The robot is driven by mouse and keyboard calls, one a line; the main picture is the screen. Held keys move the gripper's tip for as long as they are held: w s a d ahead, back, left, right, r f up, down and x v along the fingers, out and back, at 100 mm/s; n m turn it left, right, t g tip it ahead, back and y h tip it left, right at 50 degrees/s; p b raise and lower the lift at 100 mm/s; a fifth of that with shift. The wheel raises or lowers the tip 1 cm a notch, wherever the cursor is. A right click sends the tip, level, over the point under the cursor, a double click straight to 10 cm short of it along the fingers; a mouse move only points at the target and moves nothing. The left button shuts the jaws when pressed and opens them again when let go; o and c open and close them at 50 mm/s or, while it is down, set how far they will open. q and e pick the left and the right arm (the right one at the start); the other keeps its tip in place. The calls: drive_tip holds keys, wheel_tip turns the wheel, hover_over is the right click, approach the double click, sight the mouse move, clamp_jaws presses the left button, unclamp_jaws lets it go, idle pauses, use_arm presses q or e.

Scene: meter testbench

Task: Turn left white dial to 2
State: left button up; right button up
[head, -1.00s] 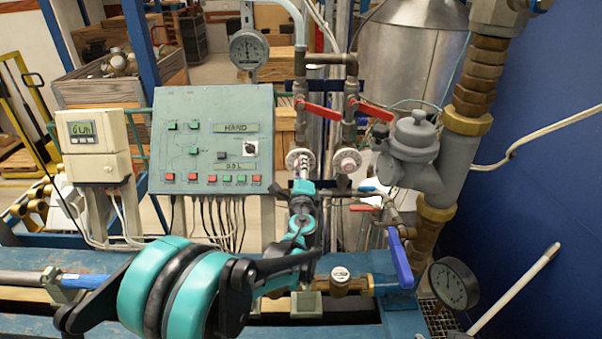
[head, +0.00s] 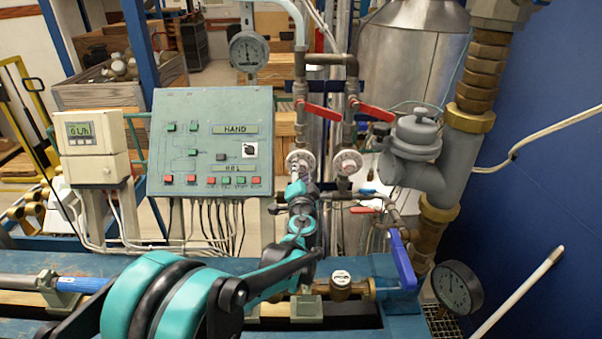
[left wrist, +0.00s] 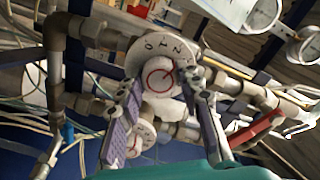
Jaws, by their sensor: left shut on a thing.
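The left white dial (head: 300,158) is a round valve wheel on the left vertical pipe. In the left wrist view the dial (left wrist: 161,68) has a red ring and dark digits on its rim; I cannot read its setting surely. My left gripper (head: 298,179) is at the dial's front, and in the wrist view the gripper's (left wrist: 162,83) two fingers lie on either side of its hub, shut on it. The right white dial (head: 346,162) stands apart to the right; it shows below the left one in the wrist view (left wrist: 141,138). My right gripper is not in view.
A green control panel (head: 205,128) stands left of the dials. Red lever handles (head: 322,112) sit above them. A grey meter body (head: 415,140) and a blue lever (head: 402,262) are to the right. A gauge (head: 456,288) stands at lower right.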

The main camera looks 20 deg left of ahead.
use_arm(q)
drive_tip(key=shift+n, duration=0.6)
drive_tip(key=o, duration=1.2)
drive_tip(key=shift+c, duration=0.2)
drive_tip(key=shift+s, duration=0.1)
drive_tip(key=v, duration=1.2)
